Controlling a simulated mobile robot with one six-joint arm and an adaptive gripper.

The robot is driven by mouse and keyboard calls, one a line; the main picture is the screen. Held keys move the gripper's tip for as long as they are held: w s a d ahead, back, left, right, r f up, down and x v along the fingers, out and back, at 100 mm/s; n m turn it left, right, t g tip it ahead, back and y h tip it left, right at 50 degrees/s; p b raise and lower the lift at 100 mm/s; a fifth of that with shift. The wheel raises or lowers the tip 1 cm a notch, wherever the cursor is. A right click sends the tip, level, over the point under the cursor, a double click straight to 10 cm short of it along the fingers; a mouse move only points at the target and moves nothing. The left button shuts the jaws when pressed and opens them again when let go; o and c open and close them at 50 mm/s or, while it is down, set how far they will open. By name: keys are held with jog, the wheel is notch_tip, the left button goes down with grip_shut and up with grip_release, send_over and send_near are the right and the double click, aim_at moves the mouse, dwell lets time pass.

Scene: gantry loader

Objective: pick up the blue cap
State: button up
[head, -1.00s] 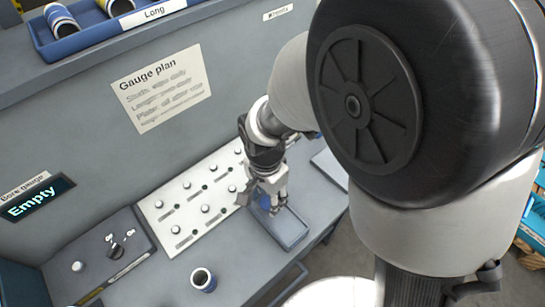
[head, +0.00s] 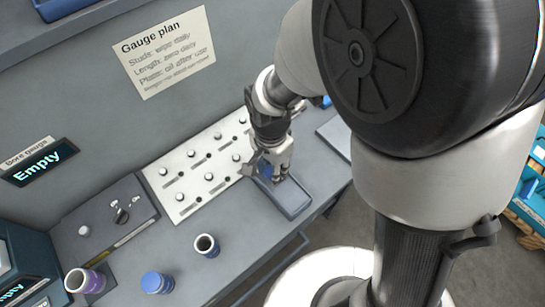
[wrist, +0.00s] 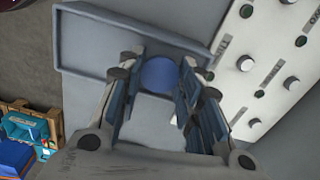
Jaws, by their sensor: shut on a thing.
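The blue cap (wrist: 160,73) shows as a round blue disc between my fingers in the wrist view. In the head view only a bit of blue shows beside the fingers. The tray also shows in the wrist view (wrist: 75,40). I cannot tell whether the cap still touches the tray floor.
A white plate with several studs (head: 192,172) lies left of the tray. A gauge block (head: 105,222) is at left. The bench edge is close to the tray.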

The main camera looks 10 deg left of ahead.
notch_tip(320, 180, up, 20)
jog(key=p, duration=0.7)
notch_tip(320, 180, up, 4)
jog(key=p, duration=0.4)
send_over(271, 171)
jog(key=shift+r, duration=0.15)
dwell(0.4)
